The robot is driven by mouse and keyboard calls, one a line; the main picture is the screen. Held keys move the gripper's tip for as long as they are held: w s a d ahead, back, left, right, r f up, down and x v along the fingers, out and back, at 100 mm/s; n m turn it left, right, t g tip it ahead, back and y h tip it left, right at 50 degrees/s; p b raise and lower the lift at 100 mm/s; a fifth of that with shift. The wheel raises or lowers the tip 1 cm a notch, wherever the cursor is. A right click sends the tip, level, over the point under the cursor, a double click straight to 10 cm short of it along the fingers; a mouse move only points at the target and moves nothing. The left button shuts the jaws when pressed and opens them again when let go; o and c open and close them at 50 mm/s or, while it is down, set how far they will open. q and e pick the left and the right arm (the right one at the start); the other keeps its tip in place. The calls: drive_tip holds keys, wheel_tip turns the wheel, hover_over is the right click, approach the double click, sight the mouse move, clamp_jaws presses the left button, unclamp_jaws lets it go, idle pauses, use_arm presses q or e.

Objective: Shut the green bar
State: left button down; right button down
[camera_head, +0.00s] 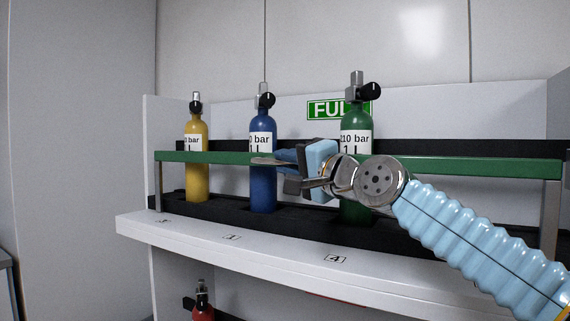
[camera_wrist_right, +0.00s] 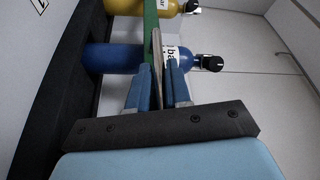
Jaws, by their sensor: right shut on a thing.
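The green bar (camera_head: 215,157) runs level across the front of the cylinders, from a post at the left to a post at the right. It also shows in the right wrist view (camera_wrist_right: 149,25). My right gripper (camera_head: 283,160) is at the bar, in front of the blue cylinder. Its blue fingers (camera_wrist_right: 158,85) are shut on the bar, around a thin pale flat piece (camera_wrist_right: 157,50) that lies along the green. I cannot tell whether that piece is part of the bar. My left gripper is not in view.
Behind the bar stand a yellow cylinder (camera_head: 196,135), a blue cylinder (camera_head: 262,125) and a green cylinder (camera_head: 356,122), upright in a black rack (camera_head: 300,218). A white numbered shelf edge (camera_head: 280,252) runs in front. A red cylinder (camera_head: 203,312) is below.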

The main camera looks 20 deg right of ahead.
drive_tip(key=shift+d+r, duration=0.15)
drive_tip(key=shift+d, duration=0.05)
drive_tip(key=c, duration=1.1)
unclamp_jaws()
drive_tip(key=shift+w, duration=0.1)
drive_tip(key=shift+c, duration=0.2)
drive_tip(key=b+v, duration=0.2)
drive_tip(key=v, duration=1.1)
drive_tip(key=shift+s+f, duration=0.2)
drive_tip(key=shift+s, duration=0.2)
